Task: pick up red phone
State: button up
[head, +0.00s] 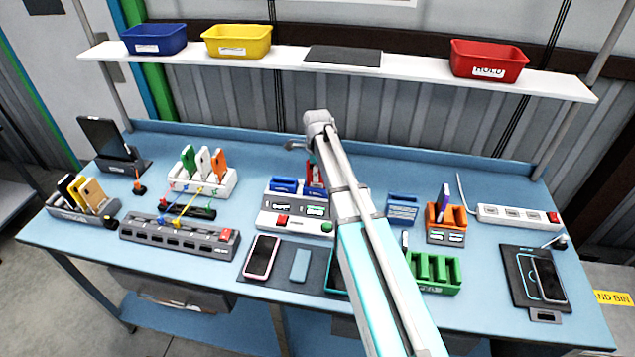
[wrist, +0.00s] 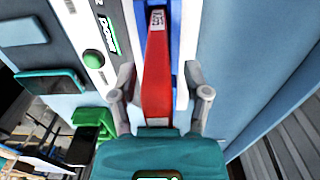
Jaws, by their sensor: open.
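The red phone (wrist: 156,80) stands edge-up in a slot of the white and grey dock with a green button (wrist: 94,58). In the head view a small part of the red phone (head: 313,178) shows beside my arm, which hides the rest. My gripper (wrist: 159,82) is open, with one finger on each side of the phone. Whether the fingers touch it cannot be told. In the head view my gripper (head: 296,145) is just above and behind the dock (head: 266,218).
Blue holders sit in the dock beside the phone. A pink-edged phone (head: 262,257) lies on a dark mat in front. A green rack (head: 440,275) and an orange holder (head: 446,222) stand to the right. A shelf with bins (head: 400,68) runs above the back.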

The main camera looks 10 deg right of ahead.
dwell(0.6)
grip_shut()
